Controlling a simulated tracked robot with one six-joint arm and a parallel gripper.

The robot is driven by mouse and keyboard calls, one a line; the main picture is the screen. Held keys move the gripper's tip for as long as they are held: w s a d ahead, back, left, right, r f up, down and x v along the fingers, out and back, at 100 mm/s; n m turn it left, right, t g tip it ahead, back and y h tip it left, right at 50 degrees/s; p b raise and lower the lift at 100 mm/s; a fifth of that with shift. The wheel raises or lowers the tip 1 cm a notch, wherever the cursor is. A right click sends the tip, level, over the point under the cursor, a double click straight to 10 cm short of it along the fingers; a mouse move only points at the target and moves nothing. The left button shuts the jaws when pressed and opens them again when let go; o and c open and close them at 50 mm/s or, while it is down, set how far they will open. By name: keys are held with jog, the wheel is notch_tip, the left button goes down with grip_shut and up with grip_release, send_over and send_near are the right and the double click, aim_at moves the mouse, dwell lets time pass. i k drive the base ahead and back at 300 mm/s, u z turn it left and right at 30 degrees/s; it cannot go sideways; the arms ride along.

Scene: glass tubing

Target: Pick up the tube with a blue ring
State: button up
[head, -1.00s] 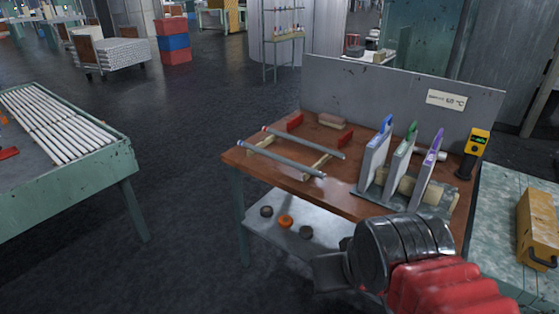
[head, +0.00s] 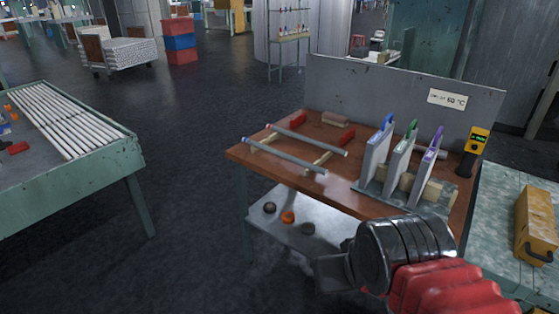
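Two grey tubes lie side by side on wooden rests on the brown tabletop, apart from each other. The nearer tube (head: 285,156) has a small blue band at its left end. The farther tube (head: 308,141) has a small red band at its left end. My gripper (head: 331,273) is at the lower middle of the head view, in front of the table and well apart from both tubes. Only a dark, blunt part of it shows beyond my black and red wrist. Its fingers are not clear, so its opening cannot be told.
Upright panels with blue (head: 385,126), green (head: 412,128) and purple (head: 437,138) tops stand right of the tubes. A grey back panel (head: 380,88) closes the table's rear. A yellow meter (head: 478,140) stands at the right. A lower shelf (head: 320,240) holds dark and orange pieces.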

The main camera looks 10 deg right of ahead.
aim_at(323, 172)
jog(key=k, duration=0.55)
jog(key=u, duration=0.55)
jog(key=i, duration=1.15)
jog(key=u, duration=0.3)
jog(key=i, duration=1.5)
jog(key=z, duration=0.85)
jog(key=i, duration=0.6)
jog(key=z, duration=0.4)
